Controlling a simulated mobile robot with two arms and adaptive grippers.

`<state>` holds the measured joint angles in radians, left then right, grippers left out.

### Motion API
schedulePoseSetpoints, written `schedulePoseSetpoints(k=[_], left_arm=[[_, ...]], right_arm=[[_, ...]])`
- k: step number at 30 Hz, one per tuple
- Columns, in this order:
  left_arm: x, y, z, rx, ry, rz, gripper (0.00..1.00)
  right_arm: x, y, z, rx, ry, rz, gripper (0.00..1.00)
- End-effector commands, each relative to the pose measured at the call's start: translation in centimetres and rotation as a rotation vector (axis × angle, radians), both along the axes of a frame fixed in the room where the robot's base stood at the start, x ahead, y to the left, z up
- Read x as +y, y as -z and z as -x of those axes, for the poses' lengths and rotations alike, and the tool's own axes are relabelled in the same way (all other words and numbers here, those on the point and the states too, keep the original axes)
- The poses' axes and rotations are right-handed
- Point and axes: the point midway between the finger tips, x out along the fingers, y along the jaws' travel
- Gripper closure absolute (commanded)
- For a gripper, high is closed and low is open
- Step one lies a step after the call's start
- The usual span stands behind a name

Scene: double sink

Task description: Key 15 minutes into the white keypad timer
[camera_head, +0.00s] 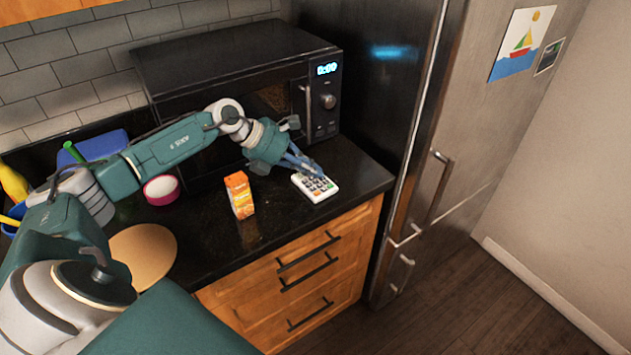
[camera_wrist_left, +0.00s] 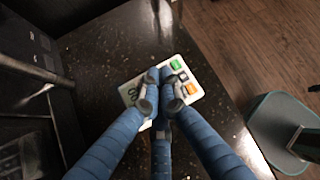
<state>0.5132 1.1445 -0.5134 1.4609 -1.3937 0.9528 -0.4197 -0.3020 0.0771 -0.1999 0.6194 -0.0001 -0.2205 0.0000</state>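The white keypad timer (camera_head: 318,189) lies flat on the black counter near its front right corner. It has dark, orange and green keys, and it also shows in the left wrist view (camera_wrist_left: 188,72). My left gripper (camera_head: 312,171) points down over the timer's back part with its blue fingers drawn together. In the left wrist view the fingertips (camera_wrist_left: 161,78) are side by side over the keys, with nothing held between them. They cover the middle of the timer. I cannot tell whether they touch a key. My right gripper is in neither view.
An orange juice carton (camera_head: 239,195) stands left of the timer. A microwave (camera_head: 240,75) with a lit display is behind. A pink-and-white bowl (camera_head: 161,190) and a round wooden board (camera_head: 143,253) are farther left. The fridge (camera_head: 410,120) stands to the right.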

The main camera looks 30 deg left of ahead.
Motion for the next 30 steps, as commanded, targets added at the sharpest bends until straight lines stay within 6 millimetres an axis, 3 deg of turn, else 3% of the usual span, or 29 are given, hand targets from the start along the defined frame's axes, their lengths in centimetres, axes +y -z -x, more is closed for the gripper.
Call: schedulePoseSetpoints(k=[23, 30], left_arm=[[0.01, 0.02, 0.00, 0.000, 0.000, 0.000, 1.00], [0.00, 0.83, 0.02, 0.000, 0.000, 0.000, 1.00]], right_arm=[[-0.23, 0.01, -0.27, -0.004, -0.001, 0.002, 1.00], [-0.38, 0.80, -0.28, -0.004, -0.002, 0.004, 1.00]])
